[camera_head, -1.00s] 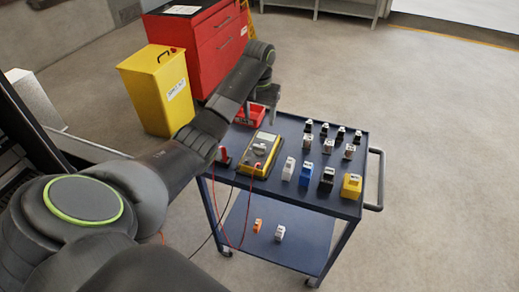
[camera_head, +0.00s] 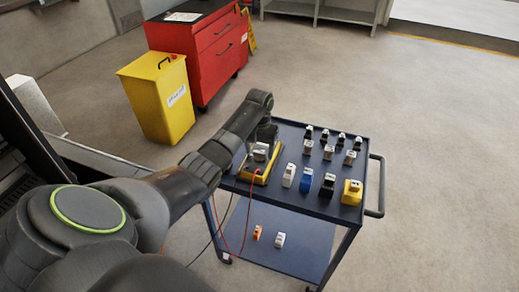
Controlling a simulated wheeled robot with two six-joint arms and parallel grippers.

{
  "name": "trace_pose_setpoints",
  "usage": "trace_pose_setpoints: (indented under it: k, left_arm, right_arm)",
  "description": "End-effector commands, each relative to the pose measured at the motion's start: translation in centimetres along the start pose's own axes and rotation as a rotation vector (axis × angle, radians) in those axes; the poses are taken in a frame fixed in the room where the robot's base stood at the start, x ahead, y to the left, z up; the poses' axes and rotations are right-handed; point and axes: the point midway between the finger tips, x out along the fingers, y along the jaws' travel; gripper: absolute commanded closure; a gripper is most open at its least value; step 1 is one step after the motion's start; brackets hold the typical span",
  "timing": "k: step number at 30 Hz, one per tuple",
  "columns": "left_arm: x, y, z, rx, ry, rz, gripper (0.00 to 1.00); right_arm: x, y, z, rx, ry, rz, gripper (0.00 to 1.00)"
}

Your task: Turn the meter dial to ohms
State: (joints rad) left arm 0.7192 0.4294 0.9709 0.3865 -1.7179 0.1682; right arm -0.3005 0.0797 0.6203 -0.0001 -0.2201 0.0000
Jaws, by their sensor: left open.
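The yellow meter (camera_head: 252,176) lies on the top of the blue cart (camera_head: 305,205), towards its left side. Red and black leads hang from it over the cart's front edge. My left gripper (camera_head: 262,150) is over the meter and covers much of its face, dial included. It is open. I cannot tell whether the fingers touch the dial. My right gripper is out of view.
Several small blocks, white, blue, black and yellow (camera_head: 352,192), stand right of the meter. An orange piece (camera_head: 257,233) and a white piece (camera_head: 280,239) lie on the lower shelf. A yellow bin (camera_head: 160,100) and red cabinet (camera_head: 205,45) stand behind.

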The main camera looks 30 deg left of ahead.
Motion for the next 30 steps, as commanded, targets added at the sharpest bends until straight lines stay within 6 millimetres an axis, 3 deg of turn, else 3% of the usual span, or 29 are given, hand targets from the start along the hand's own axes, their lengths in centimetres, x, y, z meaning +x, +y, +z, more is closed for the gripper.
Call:
trace_pose_setpoints:
  k: [2,12,22,30]
  left_arm:
    - [0.0,0.0,0.0,0.000,0.000,0.000,0.41]
    - [-0.1,0.0,0.0,0.000,0.000,0.000,0.83]
    - [-0.3,0.0,0.0,0.054,-0.001,0.000,0.83]
    - [-0.5,0.0,0.0,0.234,-0.002,0.001,0.83]
  right_arm:
    - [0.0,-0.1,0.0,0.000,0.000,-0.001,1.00]
    - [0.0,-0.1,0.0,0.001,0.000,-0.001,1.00]
    - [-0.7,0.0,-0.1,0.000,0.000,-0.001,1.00]
    - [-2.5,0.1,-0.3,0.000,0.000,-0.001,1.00]
